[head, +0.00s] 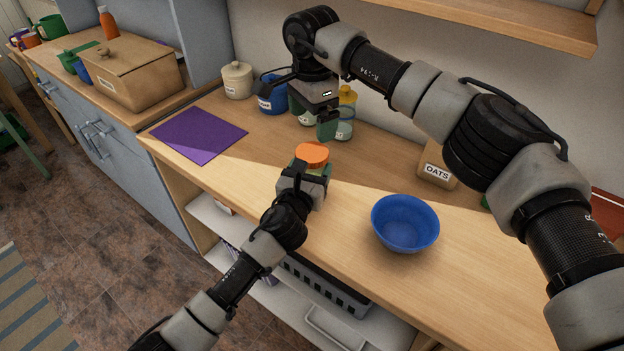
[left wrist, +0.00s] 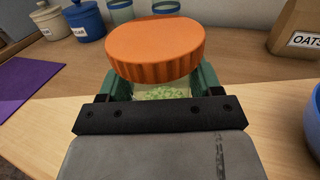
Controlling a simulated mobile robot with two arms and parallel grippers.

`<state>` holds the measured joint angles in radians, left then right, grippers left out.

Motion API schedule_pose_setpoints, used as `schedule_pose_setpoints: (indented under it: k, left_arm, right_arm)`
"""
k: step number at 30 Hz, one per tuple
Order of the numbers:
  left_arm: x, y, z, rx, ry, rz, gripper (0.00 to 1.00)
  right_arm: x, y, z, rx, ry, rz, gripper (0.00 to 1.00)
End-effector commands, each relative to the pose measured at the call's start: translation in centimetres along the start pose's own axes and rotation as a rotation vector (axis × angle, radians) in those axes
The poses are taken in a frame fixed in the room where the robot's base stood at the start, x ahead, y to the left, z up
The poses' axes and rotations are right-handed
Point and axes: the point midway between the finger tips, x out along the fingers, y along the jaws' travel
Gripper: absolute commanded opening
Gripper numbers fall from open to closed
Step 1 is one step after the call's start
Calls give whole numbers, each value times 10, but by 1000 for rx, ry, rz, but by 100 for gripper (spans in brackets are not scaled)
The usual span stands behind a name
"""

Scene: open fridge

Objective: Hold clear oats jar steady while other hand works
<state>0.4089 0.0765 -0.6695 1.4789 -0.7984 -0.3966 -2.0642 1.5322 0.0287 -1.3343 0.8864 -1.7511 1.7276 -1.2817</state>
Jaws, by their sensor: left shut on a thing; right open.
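A clear jar with an orange lid (head: 312,154) stands near the front edge of the wooden counter. In the left wrist view the orange lid (left wrist: 155,48) is on top, and pale greenish contents show through the clear jar wall (left wrist: 160,92). My left gripper (head: 308,178) is shut around the jar's body, with a green finger on each side below the lid. My right gripper (head: 322,122) is open and empty, above and behind the jar, apart from the lid. The lower part of the jar is hidden by my left gripper.
A blue bowl (head: 405,222) stands right of the jar. A brown bag labelled OATS (head: 437,165) stands behind it, partly hidden by my right arm. Canisters (head: 237,80) line the back wall. A purple mat (head: 198,134) lies left. A shelf (head: 500,14) overhangs the back.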

Motion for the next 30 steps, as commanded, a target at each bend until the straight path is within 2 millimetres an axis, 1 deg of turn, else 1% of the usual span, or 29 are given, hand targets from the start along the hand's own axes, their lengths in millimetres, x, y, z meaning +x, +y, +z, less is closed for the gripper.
schedule_pose_setpoints:
  k: [1,4,8,11,14,30]
  left_arm:
    - [0,0,0,0,1,0,15]
    - [0,0,0,0,1,0,0]
    - [0,0,0,0,1,0,0]
    - [0,0,0,0,1,0,0]
    - [0,0,-1,0,1,0,0]
    - [0,0,-1,0,1,0,0]
  right_arm:
    - [0,0,0,1,0,0,95]
    - [0,0,0,25,0,0,95]
    - [0,0,0,156,0,0,95]
    - [0,0,0,339,0,0,95]
    - [0,0,0,564,0,1,95]
    - [0,0,1,1814,-1,0,95]
